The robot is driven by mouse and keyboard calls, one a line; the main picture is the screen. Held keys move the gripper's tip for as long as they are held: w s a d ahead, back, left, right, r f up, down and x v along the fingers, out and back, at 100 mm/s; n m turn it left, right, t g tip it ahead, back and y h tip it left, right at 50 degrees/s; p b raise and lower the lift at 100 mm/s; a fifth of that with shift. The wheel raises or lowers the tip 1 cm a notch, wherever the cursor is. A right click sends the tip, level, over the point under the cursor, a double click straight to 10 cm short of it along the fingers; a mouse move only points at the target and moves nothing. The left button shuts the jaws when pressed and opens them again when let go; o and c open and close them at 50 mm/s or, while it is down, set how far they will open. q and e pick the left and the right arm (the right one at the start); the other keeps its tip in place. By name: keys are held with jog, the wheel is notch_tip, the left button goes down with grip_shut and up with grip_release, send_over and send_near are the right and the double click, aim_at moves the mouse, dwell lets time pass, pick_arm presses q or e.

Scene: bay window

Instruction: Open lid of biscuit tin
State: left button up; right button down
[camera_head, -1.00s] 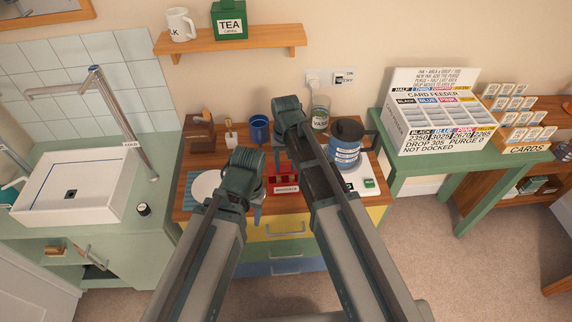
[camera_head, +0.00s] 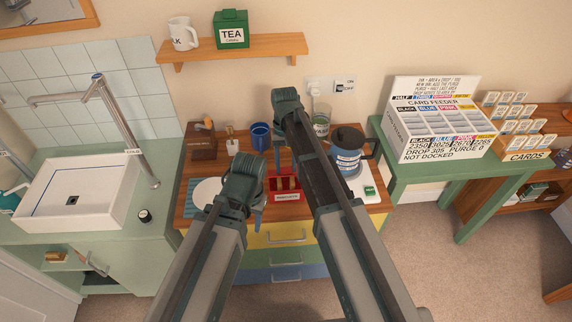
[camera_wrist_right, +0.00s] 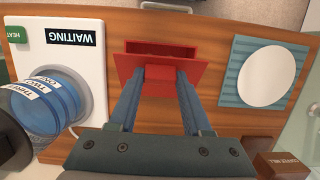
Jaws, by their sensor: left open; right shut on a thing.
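The red biscuit tin (camera_head: 286,197) sits on the wooden counter with its label facing me. My right gripper (camera_wrist_right: 160,88) is shut on the knob of the red lid (camera_wrist_right: 190,68). In the right wrist view the lid covers part of the tin, and a dark opening shows beyond it. How high the lid is above the tin is hard to tell. My left gripper (camera_head: 250,212) is open and empty, at the front left of the tin.
A blue-banded kettle (camera_head: 346,156) on a white base stands right of the tin. A white plate on a teal mat (camera_wrist_right: 238,75) lies left of it.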

jog(key=shift+c, duration=1.6)
grip_release()
jog(key=shift+r, duration=0.15)
jog(key=p+v, duration=1.3)
jog(key=shift+r, duration=0.3)
jog(key=shift+w, duration=0.15)
